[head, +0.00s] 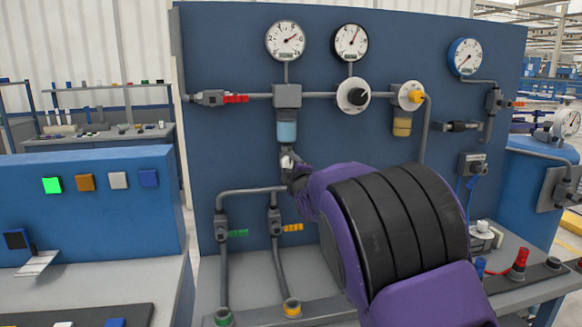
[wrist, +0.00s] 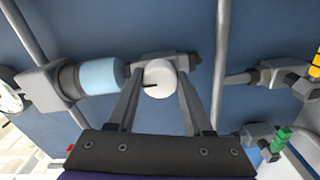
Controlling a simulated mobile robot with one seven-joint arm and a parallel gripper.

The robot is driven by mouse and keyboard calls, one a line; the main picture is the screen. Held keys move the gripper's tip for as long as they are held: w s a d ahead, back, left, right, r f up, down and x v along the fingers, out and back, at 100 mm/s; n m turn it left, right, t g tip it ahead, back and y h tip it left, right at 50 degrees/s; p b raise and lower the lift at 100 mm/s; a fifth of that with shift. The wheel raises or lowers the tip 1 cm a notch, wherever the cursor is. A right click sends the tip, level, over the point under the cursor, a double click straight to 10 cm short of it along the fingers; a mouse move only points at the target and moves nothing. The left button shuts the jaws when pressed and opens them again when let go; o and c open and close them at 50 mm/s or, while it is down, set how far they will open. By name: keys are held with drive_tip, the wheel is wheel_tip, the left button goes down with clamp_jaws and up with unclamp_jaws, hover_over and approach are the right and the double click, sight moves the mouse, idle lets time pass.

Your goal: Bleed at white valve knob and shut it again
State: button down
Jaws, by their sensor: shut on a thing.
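The white valve knob (wrist: 159,78) is round with a dark mark on its face. In the wrist view it sits between the two fingertips of my gripper (wrist: 160,88), which is shut on it. In the head view the knob (head: 287,160) is a small pale spot below the light-blue bowl (head: 287,132), partly hidden by my gripper (head: 290,165). The blue bowl also shows in the wrist view (wrist: 101,76), to the left of the knob. My purple arm hides part of the panel at lower right.
The blue panel (head: 230,150) carries grey pipes, dial gauges (head: 286,41), a black-and-white knob (head: 354,96) and an amber bowl (head: 402,123). Green (head: 238,233) and yellow (head: 292,227) valve handles are below. A red valve (head: 518,264) stands on the bench at right.

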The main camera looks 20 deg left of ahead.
idle(0.4)
drive_tip(key=shift+c, duration=1.5)
unclamp_jaws()
drive_tip(key=v, duration=1.7)
drive_tip(key=shift+s, duration=0.25)
